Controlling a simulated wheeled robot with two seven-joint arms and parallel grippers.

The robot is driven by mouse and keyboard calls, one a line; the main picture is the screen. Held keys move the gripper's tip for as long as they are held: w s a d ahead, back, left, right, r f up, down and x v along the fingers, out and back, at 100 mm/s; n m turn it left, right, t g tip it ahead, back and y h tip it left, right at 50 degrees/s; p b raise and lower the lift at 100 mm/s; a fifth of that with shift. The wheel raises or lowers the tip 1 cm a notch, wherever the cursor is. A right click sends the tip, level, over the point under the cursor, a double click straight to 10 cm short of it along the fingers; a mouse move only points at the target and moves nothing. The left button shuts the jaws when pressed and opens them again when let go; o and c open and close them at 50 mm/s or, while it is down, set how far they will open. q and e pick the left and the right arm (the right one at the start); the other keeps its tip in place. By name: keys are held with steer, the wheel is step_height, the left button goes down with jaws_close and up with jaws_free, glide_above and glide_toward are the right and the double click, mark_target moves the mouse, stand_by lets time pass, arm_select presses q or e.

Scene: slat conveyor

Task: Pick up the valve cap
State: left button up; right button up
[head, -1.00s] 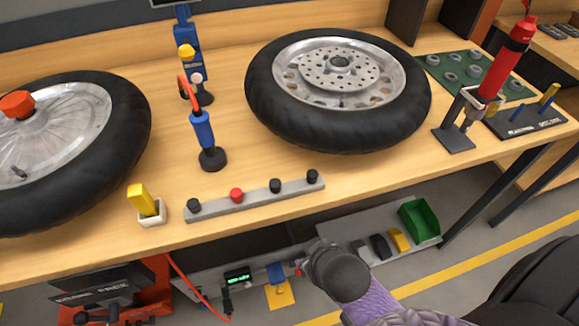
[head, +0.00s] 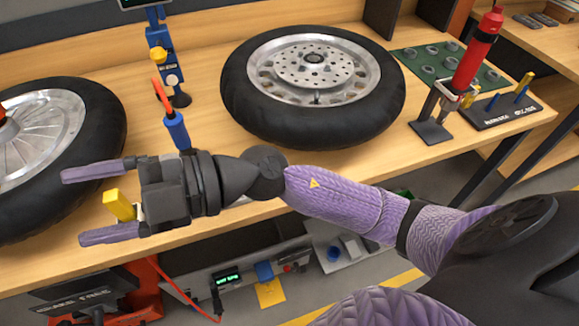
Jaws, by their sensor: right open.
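No part that I can surely name as the valve cap shows now. The grey rail with small black and red knob-like pieces, seen earlier at the bench's front edge, is almost wholly hidden behind my right arm. My right gripper (head: 75,207) points left over the front of the bench, its two purple fingers spread wide. A yellow block (head: 118,205) appears between the fingers in the picture; I see no contact. A short valve stem (head: 317,98) shows on the spoked rim of the middle wheel (head: 245,105). My left gripper is out of view.
Another wheel (head: 105,120) lies at the left, close to my upper finger in the picture. A blue-handled tool (head: 176,132) stands just behind my gripper. A red cylinder tool (head: 475,50) and a green mat (head: 412,58) are at the right. A shelf runs below.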

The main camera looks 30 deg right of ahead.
steer(key=d+f+n+g+h, duration=0.35)
steer(key=d+f+h, duration=0.25)
steer(key=f+h, duration=0.6)
steer(key=w+d+m+t+h, duration=0.1)
steer(key=w+d+m+h, duration=0.2)
steer(key=d+h, duration=0.45)
steer(key=w+d+m+t+h, duration=0.1)
steer(key=w+d+m+h, duration=0.2)
steer(key=d, duration=0.7)
steer(key=shift+h, duration=0.35)
steer(key=b+x, duration=0.1)
steer(key=x, duration=0.1)
steer(key=b+x, duration=0.1)
steer(key=x, duration=0.2)
steer(key=s+b+x, duration=0.1)
steer(key=x, duration=0.2)
steer(key=shift+w+f+b, duration=0.1)
steer(key=shift+f+b, duration=0.2)
steer(key=shift+b, duration=0.1)
jaws_close()
